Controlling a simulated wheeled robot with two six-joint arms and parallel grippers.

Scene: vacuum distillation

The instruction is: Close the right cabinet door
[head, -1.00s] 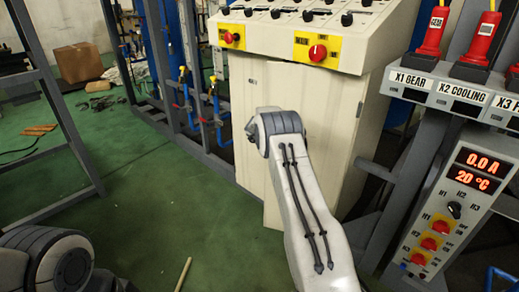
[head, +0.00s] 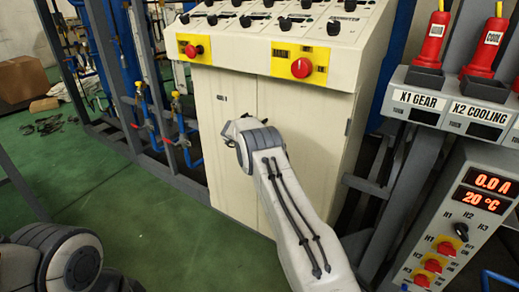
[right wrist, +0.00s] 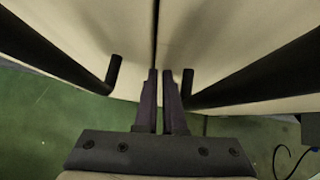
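The beige cabinet (head: 226,130) stands ahead, its right door (head: 313,115) partly hidden behind my right arm in the head view. In the right wrist view the left door (right wrist: 75,35) and the right door (right wrist: 220,35) meet at a narrow dark seam and look about flush. Each has a black handle, the left one (right wrist: 112,75) and the right one (right wrist: 188,85). My right gripper (right wrist: 160,72) is at the seam between the handles, its fingers nearly together with nothing seen between them. Contact with the door cannot be told. My left gripper is out of view.
The sloped control panel (head: 265,25) with red knobs tops the cabinet. A grey rack with the display box (head: 465,200) stands close on the right. Pipes and a frame (head: 150,100) stand behind left. Green floor (head: 130,210) is open at left.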

